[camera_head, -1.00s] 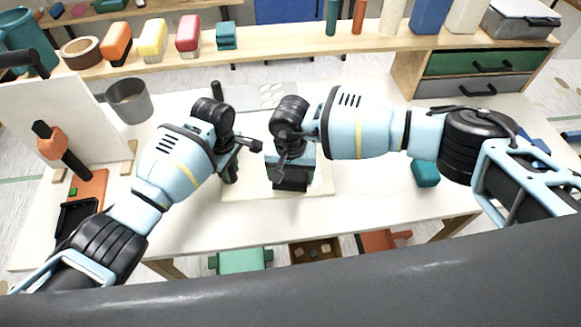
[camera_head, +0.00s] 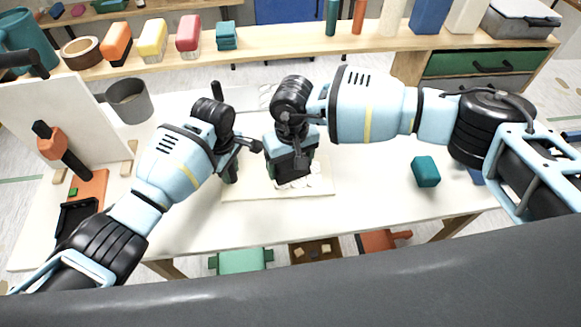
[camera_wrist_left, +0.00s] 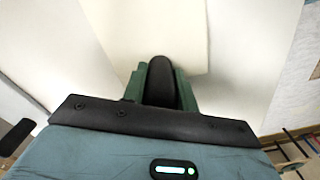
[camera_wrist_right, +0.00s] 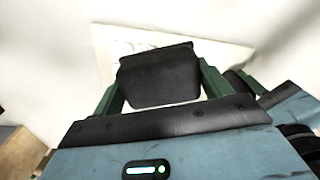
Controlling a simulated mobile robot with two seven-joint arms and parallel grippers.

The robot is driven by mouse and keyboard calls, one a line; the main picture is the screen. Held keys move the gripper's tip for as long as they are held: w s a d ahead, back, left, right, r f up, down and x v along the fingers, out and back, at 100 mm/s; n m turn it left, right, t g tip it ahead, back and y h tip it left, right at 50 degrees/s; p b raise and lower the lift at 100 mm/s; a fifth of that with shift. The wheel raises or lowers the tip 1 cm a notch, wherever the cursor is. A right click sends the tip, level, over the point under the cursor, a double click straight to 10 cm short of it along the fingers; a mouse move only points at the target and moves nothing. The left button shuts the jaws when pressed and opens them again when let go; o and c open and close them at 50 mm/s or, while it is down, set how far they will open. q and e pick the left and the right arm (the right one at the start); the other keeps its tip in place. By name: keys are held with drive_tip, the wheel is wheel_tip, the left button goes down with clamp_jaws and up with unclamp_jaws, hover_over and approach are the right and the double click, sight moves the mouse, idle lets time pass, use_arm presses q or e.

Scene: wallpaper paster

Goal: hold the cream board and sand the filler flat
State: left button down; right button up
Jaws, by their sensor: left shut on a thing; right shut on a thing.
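The cream board (camera_head: 245,191) lies flat on the white table, partly hidden under my grippers. Pale filler patches (camera_head: 302,182) show on its right part, and some show in the right wrist view (camera_wrist_right: 135,47). My right gripper (camera_head: 293,155) is shut on a dark sanding block (camera_wrist_right: 158,77), held over the board by the filler; I cannot tell whether it touches. My left gripper (camera_head: 236,158) is shut on a dark rounded grip (camera_wrist_left: 161,82) at the board's left part. What lies under this grip is hidden.
A pale sheet (camera_head: 252,99) lies behind the board. A teal block (camera_head: 426,171) lies at the right. The table's front is clear.

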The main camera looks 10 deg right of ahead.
drive_tip(key=shift+s+r+n, duration=0.1)
drive_tip(key=shift+r+n, duration=0.05)
drive_tip(key=shift+n, duration=0.55)
drive_tip(key=shift+s+r+n, duration=0.1)
drive_tip(key=shift+n, duration=0.6)
